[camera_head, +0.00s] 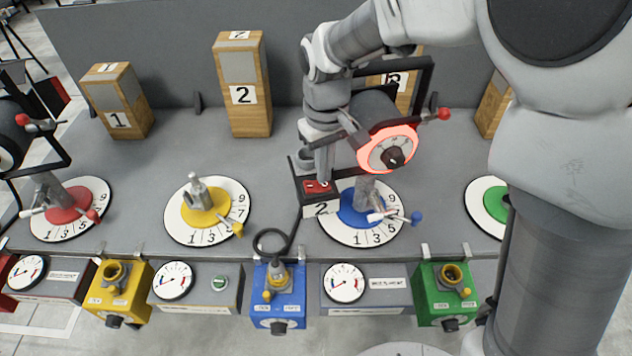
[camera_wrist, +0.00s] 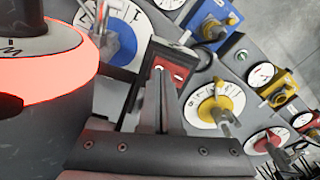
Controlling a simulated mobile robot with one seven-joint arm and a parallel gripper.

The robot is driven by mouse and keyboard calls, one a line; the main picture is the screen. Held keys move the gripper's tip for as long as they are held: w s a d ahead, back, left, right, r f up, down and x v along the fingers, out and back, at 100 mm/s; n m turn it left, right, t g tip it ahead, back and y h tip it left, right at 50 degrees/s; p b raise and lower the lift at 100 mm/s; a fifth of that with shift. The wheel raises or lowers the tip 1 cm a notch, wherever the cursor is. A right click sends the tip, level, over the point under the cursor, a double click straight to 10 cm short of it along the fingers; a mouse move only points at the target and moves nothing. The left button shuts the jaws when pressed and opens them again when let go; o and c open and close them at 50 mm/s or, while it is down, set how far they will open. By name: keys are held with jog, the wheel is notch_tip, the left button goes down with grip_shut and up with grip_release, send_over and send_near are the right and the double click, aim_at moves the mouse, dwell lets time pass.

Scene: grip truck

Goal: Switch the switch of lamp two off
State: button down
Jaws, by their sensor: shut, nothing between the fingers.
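The red switch (camera_head: 313,189) sits on a dark box beside a plate marked 2 (camera_head: 321,209), left of the blue-centred dial. It also shows in the wrist view (camera_wrist: 179,76), just past my fingertips. A lamp with a glowing red ring (camera_head: 388,149) stands above the blue-centred dial, right of my gripper. Its glowing ring fills the left of the wrist view (camera_wrist: 45,75). My gripper (camera_head: 322,180) points down at the switch, and its fingers (camera_wrist: 162,72) are shut with nothing between them. The tips are at or just above the switch; I cannot tell if they touch.
The blue dial (camera_head: 335,229) and the yellow dial (camera_head: 235,199) flank the switch box. A black cable (camera_head: 296,228) runs from the box to the front edge. Wooden blocks (camera_head: 242,120) stand behind. The grey tabletop (camera_head: 160,165) is clear between the dials and blocks.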

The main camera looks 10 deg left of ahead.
notch_tip(320, 180, up, 6)
jog(key=p, duration=0.4)
jog(key=shift+s, duration=0.1)
dwell(0.6)
